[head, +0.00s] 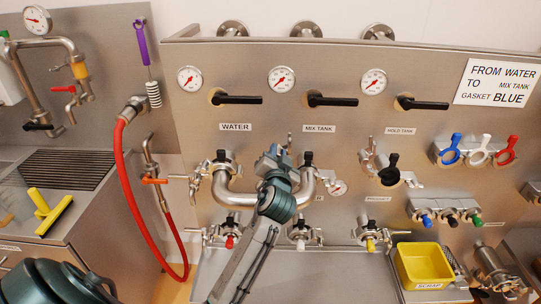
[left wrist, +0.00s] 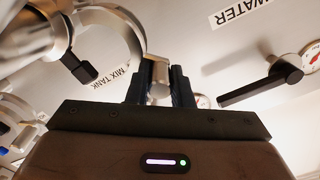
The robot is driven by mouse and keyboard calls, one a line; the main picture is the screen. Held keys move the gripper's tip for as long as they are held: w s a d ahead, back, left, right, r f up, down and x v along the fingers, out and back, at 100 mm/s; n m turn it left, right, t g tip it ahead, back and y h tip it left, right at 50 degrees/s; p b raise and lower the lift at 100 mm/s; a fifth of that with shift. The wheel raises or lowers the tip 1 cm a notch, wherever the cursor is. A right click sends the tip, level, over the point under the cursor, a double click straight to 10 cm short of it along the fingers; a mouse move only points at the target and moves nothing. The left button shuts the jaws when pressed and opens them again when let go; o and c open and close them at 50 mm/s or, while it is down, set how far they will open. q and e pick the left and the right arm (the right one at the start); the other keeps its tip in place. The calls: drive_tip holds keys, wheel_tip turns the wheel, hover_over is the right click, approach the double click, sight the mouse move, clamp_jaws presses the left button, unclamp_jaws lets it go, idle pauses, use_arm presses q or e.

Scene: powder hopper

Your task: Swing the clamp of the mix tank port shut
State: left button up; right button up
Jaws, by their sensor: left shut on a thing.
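The mix tank port, under the MIX TANK label (head: 319,128), has the right end of a steel U-shaped pipe (head: 308,188) at it; the left end is at the water port (head: 222,160). My left gripper (head: 272,155) is between the two ends, in front of the panel. In the left wrist view my left gripper (left wrist: 160,88) is shut on a small metal piece, which looks like the free end of the mix tank port's clamp (left wrist: 128,28). The clamp's curved arm stands open there, with a black knob (left wrist: 80,68) beside it. My gripper hides part of the clamp in the head view.
Black valve handles (head: 331,101) stick out above the ports. A small gauge (head: 337,188) sits right of the pipe. Capped lower ports (head: 300,231) lie below. A yellow scrap bin (head: 424,262) stands lower right; a red hose (head: 136,220) hangs left.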

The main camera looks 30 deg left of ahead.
use_arm(q)
drive_tip(key=shift+w+d+r, duration=0.1)
drive_tip(key=shift+w+d, duration=0.35)
drive_tip(key=shift+d, duration=0.35)
drive_tip(key=w+d, duration=0.2)
drive_tip(key=d, duration=0.1)
drive_tip(key=shift+d+b, duration=0.1)
drive_tip(key=shift+b, duration=0.3)
drive_tip(key=shift+r, duration=0.1)
